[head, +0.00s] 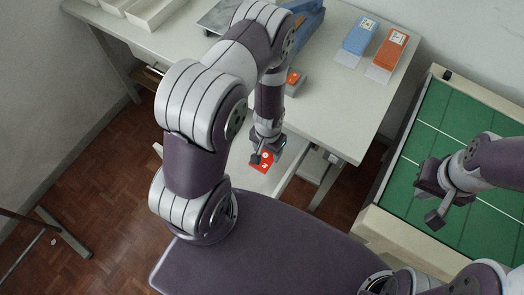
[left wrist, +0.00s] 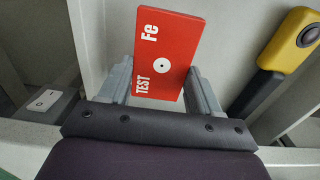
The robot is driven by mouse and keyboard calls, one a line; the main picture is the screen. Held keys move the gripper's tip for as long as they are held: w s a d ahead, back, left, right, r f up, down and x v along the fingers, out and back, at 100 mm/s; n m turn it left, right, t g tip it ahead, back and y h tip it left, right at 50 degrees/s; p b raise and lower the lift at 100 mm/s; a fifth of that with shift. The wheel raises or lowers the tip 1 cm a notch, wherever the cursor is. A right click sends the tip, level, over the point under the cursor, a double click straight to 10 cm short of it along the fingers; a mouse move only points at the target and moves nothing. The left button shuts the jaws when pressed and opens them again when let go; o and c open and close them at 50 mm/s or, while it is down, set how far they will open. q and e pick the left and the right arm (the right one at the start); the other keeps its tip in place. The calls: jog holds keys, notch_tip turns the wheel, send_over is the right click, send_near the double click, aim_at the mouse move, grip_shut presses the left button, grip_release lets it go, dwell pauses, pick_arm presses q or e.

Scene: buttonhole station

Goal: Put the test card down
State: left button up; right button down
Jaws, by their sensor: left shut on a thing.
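The red test card (left wrist: 165,50), printed "TEST" and "Fe" with a white dot, is between the fingers of my left gripper (left wrist: 155,85) in the left wrist view. The gripper is shut on it. In the head view the card (head: 264,160) shows as a small red patch below my left gripper (head: 262,153), over a pale drawer-like space (head: 245,175) at the table's front edge. Whether the card touches anything below is unclear. My right gripper (head: 432,199) has its fingers apart and is empty above the green surface at the right.
A blue box (head: 358,36) and an orange box (head: 390,50) stand on the pale table (head: 335,110). A small grey device (head: 294,82) is near the left forearm. A green-topped bench (head: 430,125) is at right. A yellow-and-black tool (left wrist: 298,35) lies beside the card.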

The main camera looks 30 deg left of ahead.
aim_at(264, 155)
pick_arm(q)
jog(key=f, duration=0.2)
jog(key=a+f, duration=0.1)
jog(key=f, duration=0.1)
jog(key=shift+a+f+b, duration=0.15)
jog(key=shift+f+b, duration=0.25)
jog(key=shift+f, duration=0.1)
jog(key=o, duration=1.1)
